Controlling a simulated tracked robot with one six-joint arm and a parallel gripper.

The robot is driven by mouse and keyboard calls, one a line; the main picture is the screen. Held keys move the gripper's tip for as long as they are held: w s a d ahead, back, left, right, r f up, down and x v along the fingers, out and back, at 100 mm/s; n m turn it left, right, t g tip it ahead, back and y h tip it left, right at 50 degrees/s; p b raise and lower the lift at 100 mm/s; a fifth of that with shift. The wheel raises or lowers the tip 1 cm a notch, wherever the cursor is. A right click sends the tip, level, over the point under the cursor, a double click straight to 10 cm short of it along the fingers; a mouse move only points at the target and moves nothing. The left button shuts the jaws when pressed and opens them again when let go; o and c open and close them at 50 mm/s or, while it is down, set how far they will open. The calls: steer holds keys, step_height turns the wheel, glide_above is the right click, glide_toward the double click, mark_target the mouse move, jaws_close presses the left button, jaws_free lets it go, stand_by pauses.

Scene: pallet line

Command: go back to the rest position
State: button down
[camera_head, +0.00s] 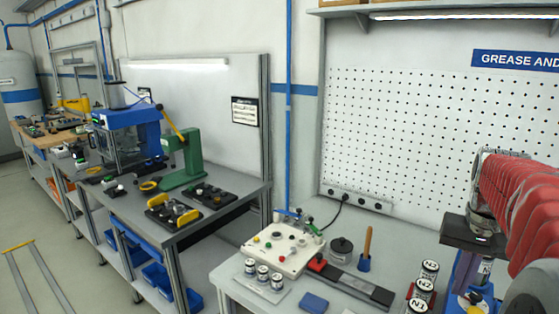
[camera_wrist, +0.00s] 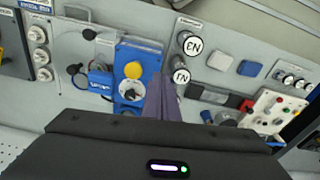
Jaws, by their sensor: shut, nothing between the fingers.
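My gripper (camera_wrist: 163,82) shows in the wrist view as dark fingers reaching up from the wide black body. The fingers are together with nothing between them. They are above the grey bench, beside a blue unit with a yellow button (camera_wrist: 133,70) and near two labelled cans (camera_wrist: 188,45). In the head view my red-sleeved arm comes in from the right edge, over the right end of the bench. My fingertips are hard to make out there.
The near bench (camera_head: 232,292) bears a white control box (camera_head: 285,248), small cans (camera_head: 263,274), a blue block (camera_head: 314,303), a wooden-handled tool (camera_head: 367,243) and labelled cans (camera_head: 429,270). A pegboard (camera_head: 415,140) stands behind. A green press (camera_head: 190,160) stands on another table.

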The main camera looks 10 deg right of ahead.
steer(key=w+a+n+t, duration=0.15)
steer(key=a+n, duration=0.25)
steer(key=a, duration=1.3)
steer(key=s+a+f+n+t, duration=0.1)
steer(key=s+a+f+n, duration=0.1)
steer(key=a, duration=0.5)
steer(key=s+a+f+n+t, duration=0.2)
steer(key=s+a, duration=0.1)
steer(key=a, duration=0.4)
steer(key=shift+s+y, duration=0.3)
steer(key=shift+s, duration=0.1)
steer(key=shift+d+f+t, duration=0.1)
steer(key=shift+d+t, duration=0.05)
steer(key=shift+t, duration=0.1)
